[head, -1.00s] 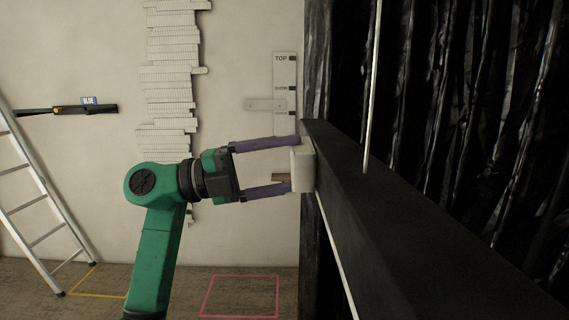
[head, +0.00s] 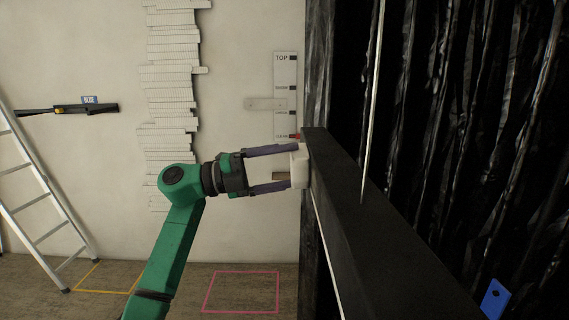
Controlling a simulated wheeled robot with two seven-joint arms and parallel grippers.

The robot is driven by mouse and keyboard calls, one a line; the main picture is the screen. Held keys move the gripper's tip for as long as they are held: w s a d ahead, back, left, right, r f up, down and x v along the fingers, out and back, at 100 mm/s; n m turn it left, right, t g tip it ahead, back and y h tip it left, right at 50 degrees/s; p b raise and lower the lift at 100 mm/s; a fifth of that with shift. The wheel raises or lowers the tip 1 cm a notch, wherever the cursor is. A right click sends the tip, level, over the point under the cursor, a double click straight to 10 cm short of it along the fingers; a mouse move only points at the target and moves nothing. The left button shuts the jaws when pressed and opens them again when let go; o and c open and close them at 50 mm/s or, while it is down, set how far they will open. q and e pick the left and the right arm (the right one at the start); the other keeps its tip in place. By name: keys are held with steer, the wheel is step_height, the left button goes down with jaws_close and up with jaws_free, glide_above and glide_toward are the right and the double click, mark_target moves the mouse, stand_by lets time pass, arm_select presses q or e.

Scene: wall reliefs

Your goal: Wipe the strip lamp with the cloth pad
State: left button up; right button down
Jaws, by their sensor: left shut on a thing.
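My left gripper (head: 293,167) is shut on a white block-like cloth pad (head: 300,165), one purple finger above and one below. The pad is at the left face of a long black beam (head: 375,230), near its far end; I cannot tell whether it touches. A thin white strip, which looks like the strip lamp (head: 328,255), runs along the beam's lower left side from below the pad toward me. Its far part is hidden behind the pad and gripper. My right gripper is not in view.
A thin pale rod (head: 375,90) rises above the beam. Dark glossy folds (head: 460,110) fill the right, with a blue plate (head: 495,298) at lower right. A ladder (head: 35,205) leans at left. A measuring board (head: 285,90) hangs on the wall. Floor at left is mostly clear.

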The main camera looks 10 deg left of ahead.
arm_select(q)
steer(key=shift+s+d+f+b, duration=0.1)
steer(key=shift+s+d+b, duration=0.05)
steer(key=shift+s+b, duration=0.35)
steer(key=shift+s+d+f+b, duration=0.1)
steer(key=shift+s+d+b, duration=0.15)
steer(key=shift+s+b, duration=0.55)
steer(key=shift+s+d+f+b, duration=0.1)
steer(key=shift+s+d+b, duration=0.2)
steer(key=shift+s, duration=0.75)
steer(key=shift+s+d+r, duration=0.1)
steer(key=shift+s+r, duration=0.1)
steer(key=shift+s, duration=0.3)
steer(key=shift+s+d+f+b, duration=0.1)
steer(key=shift+s+b, duration=0.3)
steer(key=shift+s, duration=0.15)
steer(key=shift+s+d+f+b, duration=0.1)
steer(key=shift+s+b, duration=0.25)
steer(key=shift+s, duration=0.15)
steer(key=shift+s+d+r, duration=0.2)
steer(key=shift+s, duration=0.6)
steer(key=shift+s+d+f+b, duration=0.1)
steer(key=shift+s+d+b, duration=0.1)
steer(key=shift+s+b, duration=0.5)
steer(key=shift+s+d+r, duration=0.2)
steer(key=shift+s, duration=0.6)
